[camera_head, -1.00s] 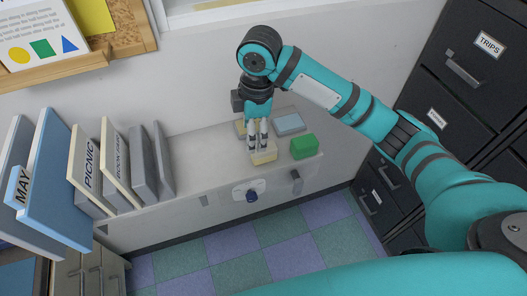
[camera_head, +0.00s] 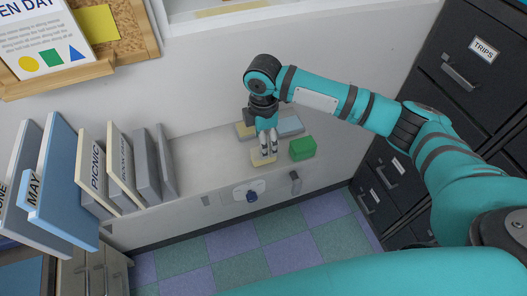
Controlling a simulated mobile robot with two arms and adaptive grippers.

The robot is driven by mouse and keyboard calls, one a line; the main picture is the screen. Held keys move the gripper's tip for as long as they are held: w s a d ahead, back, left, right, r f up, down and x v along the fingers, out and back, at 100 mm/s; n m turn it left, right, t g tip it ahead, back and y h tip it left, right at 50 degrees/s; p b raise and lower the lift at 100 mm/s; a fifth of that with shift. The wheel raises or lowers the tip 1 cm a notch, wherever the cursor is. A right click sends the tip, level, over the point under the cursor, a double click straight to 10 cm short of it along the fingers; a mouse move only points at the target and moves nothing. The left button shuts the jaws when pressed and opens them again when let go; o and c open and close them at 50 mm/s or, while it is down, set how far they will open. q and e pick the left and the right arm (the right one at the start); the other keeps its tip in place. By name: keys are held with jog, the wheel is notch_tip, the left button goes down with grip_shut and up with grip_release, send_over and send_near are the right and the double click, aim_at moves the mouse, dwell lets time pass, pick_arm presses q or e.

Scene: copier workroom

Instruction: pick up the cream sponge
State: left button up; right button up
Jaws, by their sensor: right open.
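The cream sponge (camera_head: 262,159) is a small pale block lying near the front edge of the shelf top, partly hidden by my right gripper's fingers. My right gripper (camera_head: 269,152) points down with its fingertips at the sponge, over its right part in the picture. It is open; I cannot tell whether the fingertips touch the sponge. My left gripper is not in view.
A green block (camera_head: 302,148) lies just right of the sponge. A grey-blue block (camera_head: 290,126) and a yellowish block (camera_head: 245,131) lie behind. Upright folders (camera_head: 95,172) stand left. Dark filing cabinets (camera_head: 465,95) stand right. The shelf top (camera_head: 205,160) is clear left of the sponge.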

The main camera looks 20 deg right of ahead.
jog(key=shift+f+p, duration=0.35)
jog(key=shift+f, duration=0.2)
notch_tip(320, 180, down, 4)
jog(key=shift+r+p, duration=0.15)
jog(key=shift+p, duration=0.5)
jog(key=shift+f, duration=0.35)
jog(key=shift+c, duration=0.4)
jog(key=c, duration=1)
jog(key=shift+c, duration=0.2)
jog(key=shift+r, duration=0.1)
